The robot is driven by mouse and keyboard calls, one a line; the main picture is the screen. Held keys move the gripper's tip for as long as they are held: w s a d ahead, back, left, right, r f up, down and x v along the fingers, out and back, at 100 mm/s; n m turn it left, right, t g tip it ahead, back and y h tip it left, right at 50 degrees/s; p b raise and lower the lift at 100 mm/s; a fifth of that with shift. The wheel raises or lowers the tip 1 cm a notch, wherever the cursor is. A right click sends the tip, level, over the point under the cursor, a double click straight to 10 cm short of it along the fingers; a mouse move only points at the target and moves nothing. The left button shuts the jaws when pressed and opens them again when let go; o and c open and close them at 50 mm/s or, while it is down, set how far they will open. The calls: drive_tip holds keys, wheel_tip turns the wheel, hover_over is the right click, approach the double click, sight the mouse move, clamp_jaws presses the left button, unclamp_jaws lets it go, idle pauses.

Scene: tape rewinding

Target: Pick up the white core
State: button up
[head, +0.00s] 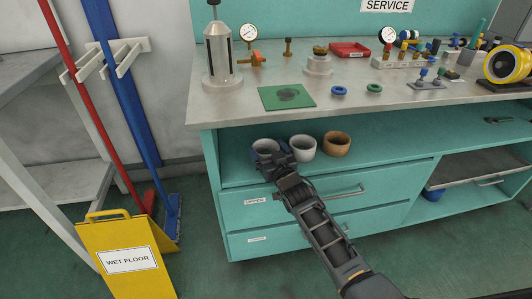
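The white core (303,149) is a short, hollow, round piece. It stands upright on the open shelf of the teal bench, in the middle of a row of three. To its left is a core with a pale rim and bluish side (258,148), and to its right an orange-brown core (337,147). My gripper (271,158) is in front of the left core, left of and nearer than the white core. It covers part of the left core. Its fingers are too small and dark to tell whether they are open or shut.
Drawers with handles (335,194) lie below the shelf, under my arm. The worktop (240,109) overhangs above, with a green mat (271,98), blue ring (339,91) and green ring (374,88). A yellow wet floor sign (125,284) stands at the lower left.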

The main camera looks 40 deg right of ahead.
drive_tip(key=c, duration=0.3)
drive_tip(key=shift+r, duration=0.1)
